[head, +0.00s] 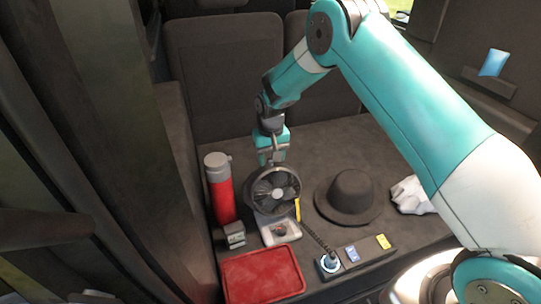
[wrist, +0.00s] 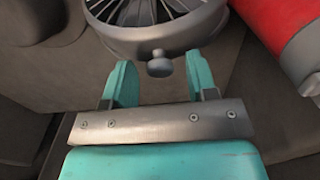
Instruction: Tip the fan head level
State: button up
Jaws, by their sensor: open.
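The small fan's round dark head (head: 274,190) stands on a pale base (head: 281,233) on the dark seat surface. Its face looks toward the head camera; its exact tilt is hard to tell. In the wrist view the grey fan rim (wrist: 150,42) fills the top, with a short knob (wrist: 159,67) sticking out of it. My gripper (wrist: 161,82) is open, with one teal finger on each side of the knob and a gap on both sides. In the head view my gripper (head: 273,157) is at the back of the fan head, its fingertips partly hidden.
A red flask (head: 220,190) stands close left of the fan. A small dark box (head: 234,236) and a red tray (head: 262,275) lie in front. A black hat (head: 349,194) and white cloth (head: 411,196) lie right. A corded plug (head: 330,263) sits on a panel.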

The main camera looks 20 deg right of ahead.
aim_at(273, 170)
grip_shut()
jog(key=s+t+b, duration=0.2)
jog(key=b, duration=0.1)
jog(key=shift+s+t, duration=0.3)
jog(key=shift+s+a+r, duration=0.15)
jog(key=shift+s+r, duration=0.05)
jog(key=shift+s, duration=0.5)
jog(key=shift+s+d, duration=0.15)
jog(key=shift+d, duration=0.1)
grip_release()
jog(key=shift+a, duration=0.1)
jog(key=b+v, duration=0.3)
jog(key=v, duration=1.4)
jog(key=shift+s+r, duration=0.2)
